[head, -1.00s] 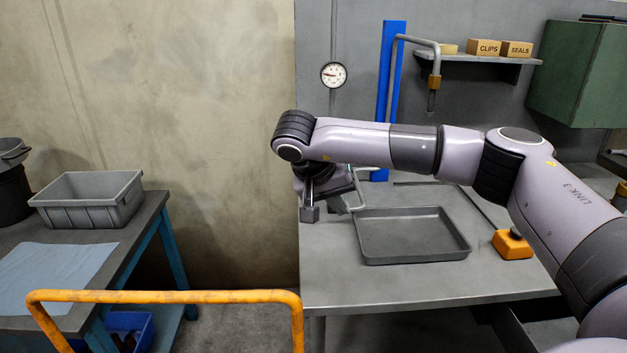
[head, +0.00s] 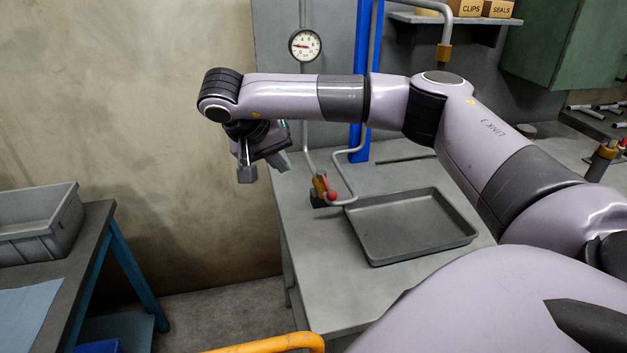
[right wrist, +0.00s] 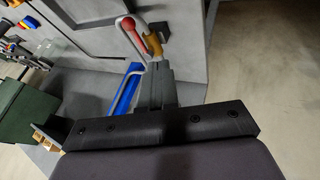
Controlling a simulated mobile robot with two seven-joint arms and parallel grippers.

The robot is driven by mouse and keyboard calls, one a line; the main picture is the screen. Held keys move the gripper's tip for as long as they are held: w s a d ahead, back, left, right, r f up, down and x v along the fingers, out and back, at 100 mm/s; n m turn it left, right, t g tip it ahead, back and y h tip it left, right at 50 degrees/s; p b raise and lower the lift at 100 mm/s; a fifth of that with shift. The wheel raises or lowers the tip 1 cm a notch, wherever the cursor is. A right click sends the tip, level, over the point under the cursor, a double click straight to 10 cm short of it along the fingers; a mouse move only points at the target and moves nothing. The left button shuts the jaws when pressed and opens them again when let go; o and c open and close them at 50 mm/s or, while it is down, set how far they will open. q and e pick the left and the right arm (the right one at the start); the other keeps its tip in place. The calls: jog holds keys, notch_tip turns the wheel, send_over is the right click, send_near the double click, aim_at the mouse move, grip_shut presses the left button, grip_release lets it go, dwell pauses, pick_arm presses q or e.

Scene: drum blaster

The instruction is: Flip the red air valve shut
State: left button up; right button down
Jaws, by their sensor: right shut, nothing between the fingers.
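The red air valve handle (head: 330,191) shows in the head view beside a brass valve body (head: 319,186), on the grey pipe at the bench's left end. In the right wrist view the red handle (right wrist: 132,32) has a round knob and slants away from the brass body (right wrist: 154,45), beyond my fingertips. My right gripper (head: 246,173) is shut and empty, left of the valve in the head view and apart from it. Its closed fingers (right wrist: 157,72) also show in the right wrist view, in line with the brass body. My left gripper is not in view.
A grey tray (head: 459,247) lies on the bench (head: 322,285) right of the valve. A pressure gauge (head: 305,45) and a blue post (head: 361,90) stand behind. A grey bin (head: 38,243) sits on the left table. An orange rail (head: 270,344) crosses the bottom.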

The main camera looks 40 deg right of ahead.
aim_at(326, 184)
jog(key=shift+f, duration=0.1)
jog(key=s+d+r+p+x, duration=0.1)
jog(key=d+x, duration=0.1)
jog(key=x, duration=1)
jog(key=shift+s+d+p, duration=0.2)
jog(key=shift+s+p, duration=0.1)
jog(key=shift+s, duration=0.2)
